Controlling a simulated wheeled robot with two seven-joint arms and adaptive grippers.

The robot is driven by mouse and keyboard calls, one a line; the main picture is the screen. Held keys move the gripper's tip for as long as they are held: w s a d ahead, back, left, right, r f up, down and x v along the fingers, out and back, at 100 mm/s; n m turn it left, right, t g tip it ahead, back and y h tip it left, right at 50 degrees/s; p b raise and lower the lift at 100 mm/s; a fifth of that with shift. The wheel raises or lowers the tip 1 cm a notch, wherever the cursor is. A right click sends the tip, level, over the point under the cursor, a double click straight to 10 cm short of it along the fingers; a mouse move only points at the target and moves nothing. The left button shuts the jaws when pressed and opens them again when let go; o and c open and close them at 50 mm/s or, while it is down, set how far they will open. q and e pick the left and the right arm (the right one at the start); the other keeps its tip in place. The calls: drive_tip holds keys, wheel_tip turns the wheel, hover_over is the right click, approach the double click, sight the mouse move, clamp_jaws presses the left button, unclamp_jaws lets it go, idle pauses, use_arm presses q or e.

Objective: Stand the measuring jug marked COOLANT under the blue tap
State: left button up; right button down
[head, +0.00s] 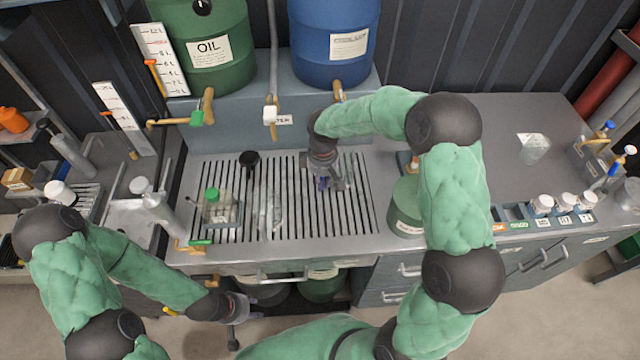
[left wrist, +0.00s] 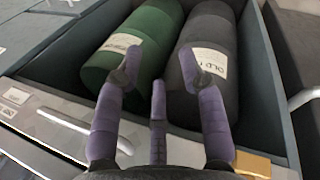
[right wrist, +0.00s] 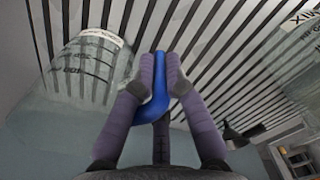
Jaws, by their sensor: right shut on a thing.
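My right gripper (head: 328,184) is over the slatted drain, in front of the blue drum (head: 335,45). In the right wrist view it is shut on a curved blue handle (right wrist: 157,90). A clear vessel (right wrist: 88,68) with a small unreadable label is just left of that handle; whether they join is unclear. Another clear jug marked MIX (right wrist: 295,62) is at the right; in the head view a clear jug (head: 267,208) stands on the drain. The blue drum's brass tap (head: 338,91) is partly hidden by my arm. My left gripper (head: 250,305) is open and empty, low at the front.
The green OIL drum (head: 215,50) has a tap (head: 197,117) at the left. A white-ended tap (head: 270,114) hangs mid-back. Below are drums (left wrist: 135,55).

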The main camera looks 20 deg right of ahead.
drive_tip(key=shift+s+r, duration=0.1)
drive_tip(key=shift+s, duration=0.05)
drive_tip(key=shift+d, duration=0.1)
drive_tip(key=shift+f, duration=0.25)
drive_tip(key=c, duration=1.3)
unclamp_jaws()
drive_tip(key=shift+r, duration=0.4)
wheel_tip(320, 180, up, 12)
drive_tip(key=p, duration=0.2)
drive_tip(key=shift+f+p, duration=0.2)
drive_tip(key=shift+p, duration=0.1)
